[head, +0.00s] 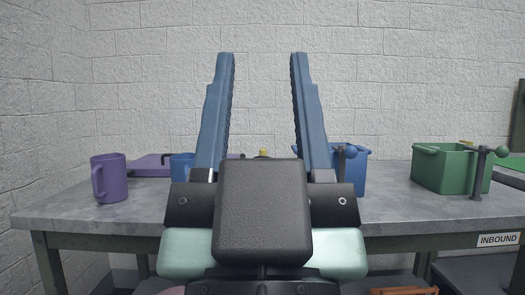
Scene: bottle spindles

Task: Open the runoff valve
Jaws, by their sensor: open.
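My gripper (263,57) is open and empty, its two long blue fingers pointing up in the middle of the head view. No part is clearly marked as the runoff valve. A dark lever with a green ball end (501,151) stands in front of the green bin (440,170) on the right. A dark lever with a blue ball end (350,151) stands at the blue bin (361,171), partly hidden by my right finger. A small yellow tip (263,152) shows between the fingers; its lower part is hidden behind my gripper.
A grey table (120,215) spans the view, with an INBOUND label (498,239) on its right front. A purple mug (109,178), a purple flat item (153,165) and a blue mug (181,167) stand left. The table between the blue and green bins is clear.

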